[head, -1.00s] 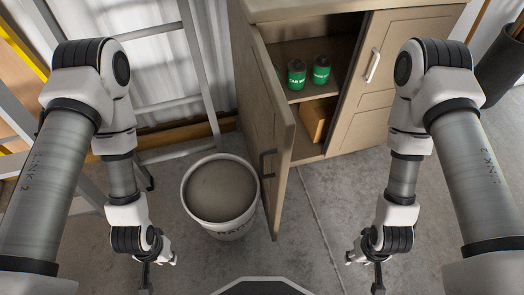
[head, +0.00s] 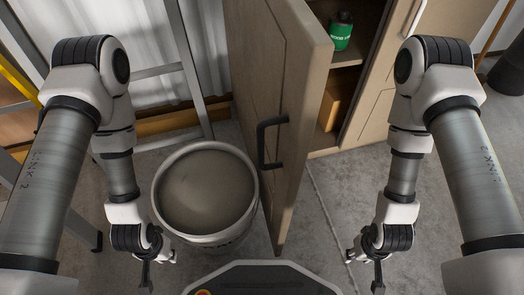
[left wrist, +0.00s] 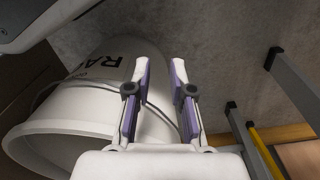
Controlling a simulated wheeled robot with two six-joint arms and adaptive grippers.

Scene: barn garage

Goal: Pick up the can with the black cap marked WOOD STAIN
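A green can (head: 341,31) with a dark top stands on the upper shelf inside the open cabinet (head: 376,105). My left gripper (head: 159,272) hangs low at the left, in front of the bucket and far from the can. In the left wrist view its fingers (left wrist: 160,65) are apart with nothing between them. My right gripper (head: 364,272) hangs low at the right, its fingers apart and empty, also far from the can.
A large white bucket (head: 167,232) stands on the floor left of the door, close to my base. The door with its black handle (head: 264,145) juts out towards me. A ladder (head: 188,60) leans at the left. Floor right of the door is clear.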

